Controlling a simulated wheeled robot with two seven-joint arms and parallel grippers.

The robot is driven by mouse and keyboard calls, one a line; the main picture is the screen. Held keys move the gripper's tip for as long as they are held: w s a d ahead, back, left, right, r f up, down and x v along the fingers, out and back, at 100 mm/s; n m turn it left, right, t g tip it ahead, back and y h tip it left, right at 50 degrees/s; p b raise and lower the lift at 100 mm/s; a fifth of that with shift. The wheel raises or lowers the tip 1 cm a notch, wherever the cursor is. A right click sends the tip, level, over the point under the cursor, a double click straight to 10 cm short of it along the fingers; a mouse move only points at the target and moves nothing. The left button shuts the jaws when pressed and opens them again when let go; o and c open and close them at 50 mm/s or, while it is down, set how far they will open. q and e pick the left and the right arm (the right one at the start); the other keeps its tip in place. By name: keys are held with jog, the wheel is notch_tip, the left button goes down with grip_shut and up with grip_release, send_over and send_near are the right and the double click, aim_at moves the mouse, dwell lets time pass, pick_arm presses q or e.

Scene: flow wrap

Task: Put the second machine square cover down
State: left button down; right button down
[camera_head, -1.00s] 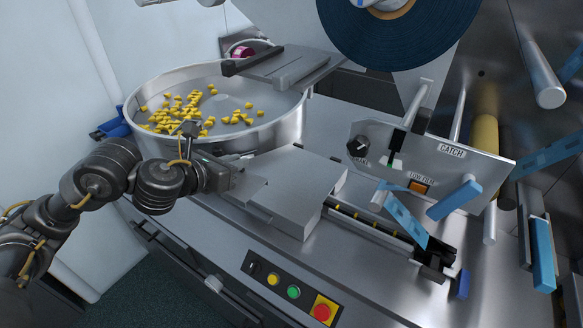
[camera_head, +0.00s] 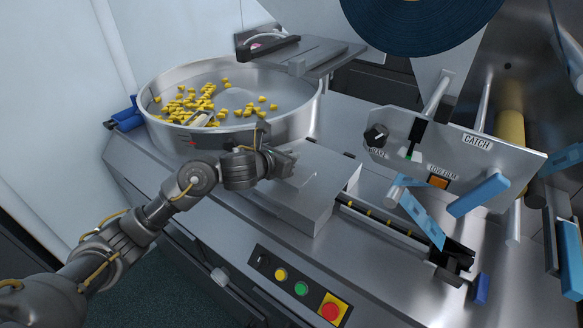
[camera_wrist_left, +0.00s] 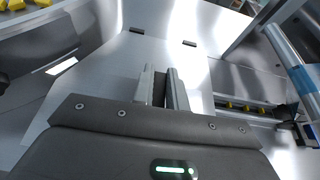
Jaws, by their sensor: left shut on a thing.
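The square cover (camera_head: 292,203) is a flat silver metal box lid lying over the left end of the infeed channel on the machine deck. It looks level. My left gripper (camera_head: 290,166) is over its far left part, with the fingers low at its top. In the left wrist view the fingers (camera_wrist_left: 164,88) are close together and shut on a narrow part between them, with the cover's bright top (camera_wrist_left: 105,75) around them. The fingers hide the gripped part. My right gripper is not in view.
A round steel bowl (camera_head: 305,112) of yellow pieces stands behind left, with a grey plate (camera_head: 305,52) over its rim. The infeed channel (camera_head: 385,226) runs right from the cover. A catch panel (camera_head: 460,165) and blue handles stand at right. Buttons (camera_head: 301,289) line the front.

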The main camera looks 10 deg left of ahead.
pick_arm(q)
jog(key=shift+w+d+f, duration=0.1)
jog(key=shift+w+f, duration=0.05)
jog(key=f, duration=0.3)
jog(key=shift+w+d+p, duration=0.2)
jog(key=shift+w+p, duration=0.05)
jog(key=shift+p, duration=0.05)
jog(key=shift+f, duration=0.35)
jog(key=shift+f+b, duration=0.25)
jog(key=shift+b, duration=0.05)
jog(key=c, duration=1.4)
grip_release()
jog(key=shift+r, duration=0.1)
